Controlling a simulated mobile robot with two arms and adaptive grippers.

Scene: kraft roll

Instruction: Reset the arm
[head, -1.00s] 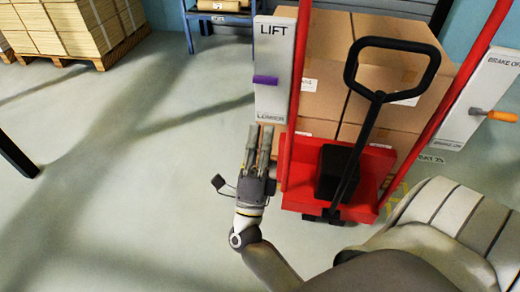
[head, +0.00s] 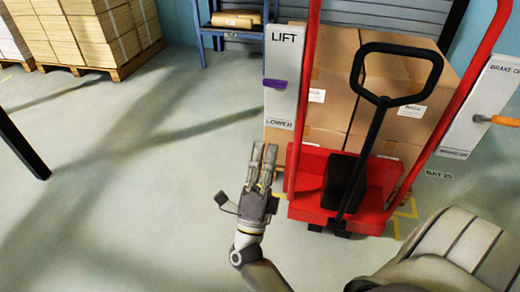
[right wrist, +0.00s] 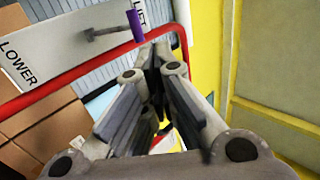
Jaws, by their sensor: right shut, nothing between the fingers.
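My right gripper (head: 264,166) is raised in front of the red pallet truck (head: 312,190), below the LIFT/LOWER panel (head: 281,108). It is shut and empty, and apart from the panel in the head view. In the right wrist view the gripper (right wrist: 158,55) points up with its fingertips together. The purple lever (head: 275,83) on the panel also shows in the right wrist view (right wrist: 135,25). The orange brake lever (head: 500,121) sits on the brake panel (head: 478,110) at the right. My left gripper does not show.
Brown cartons (head: 390,125) are stacked behind the truck's black handle (head: 378,105). A blue rack (head: 205,30) with a kraft roll (head: 237,20) stands at the back. A loaded pallet (head: 130,65) is at the far left.

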